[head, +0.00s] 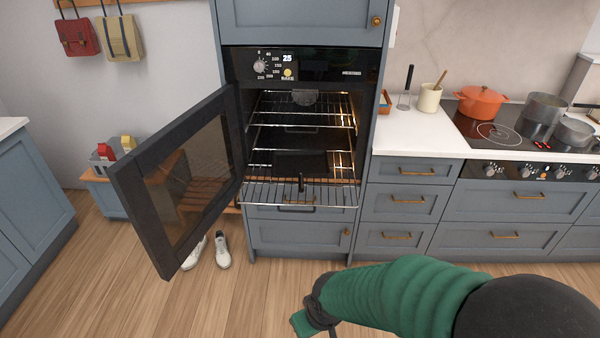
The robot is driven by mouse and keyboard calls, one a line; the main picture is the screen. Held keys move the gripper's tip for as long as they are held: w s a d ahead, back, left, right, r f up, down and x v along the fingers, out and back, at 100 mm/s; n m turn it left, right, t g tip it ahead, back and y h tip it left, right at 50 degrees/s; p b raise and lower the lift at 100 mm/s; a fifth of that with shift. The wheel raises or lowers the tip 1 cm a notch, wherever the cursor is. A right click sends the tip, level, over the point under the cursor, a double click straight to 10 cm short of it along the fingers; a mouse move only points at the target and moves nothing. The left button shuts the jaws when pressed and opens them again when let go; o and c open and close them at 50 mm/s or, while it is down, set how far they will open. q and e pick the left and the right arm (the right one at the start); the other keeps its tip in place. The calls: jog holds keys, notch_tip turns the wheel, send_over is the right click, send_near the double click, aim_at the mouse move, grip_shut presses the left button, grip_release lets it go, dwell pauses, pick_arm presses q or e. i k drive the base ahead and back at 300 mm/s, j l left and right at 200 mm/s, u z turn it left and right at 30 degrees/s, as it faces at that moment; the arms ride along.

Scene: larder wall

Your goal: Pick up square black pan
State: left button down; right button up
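The square black pan (300,163) appears as a dark flat shape inside the open oven, low in the cavity. A short dark handle seems to point out toward the front over the pulled-out lower wire rack (262,193). The pan's edges are hard to tell from the dark interior. My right arm, in a green sleeve, comes in from the lower right. Its gripper (312,318) is low in front of the oven, well short of the rack and apart from the pan. Its fingers are partly cut off by the bottom edge. My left gripper is out of view.
The oven door (180,178) is swung open to the left and juts into the room. An upper wire rack (300,110) is above the pan. White shoes (221,250) stand on the floor below. A counter with an orange pot (481,106) is at right.

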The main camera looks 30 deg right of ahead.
aim_at(300, 164)
jog(key=i+l+z, duration=0.3)
jog(key=i+l, duration=0.2)
jog(key=i+l+z, duration=0.35)
jog(key=i, duration=0.15)
jog(key=i+l+z, duration=0.3)
jog(key=i, duration=0.25)
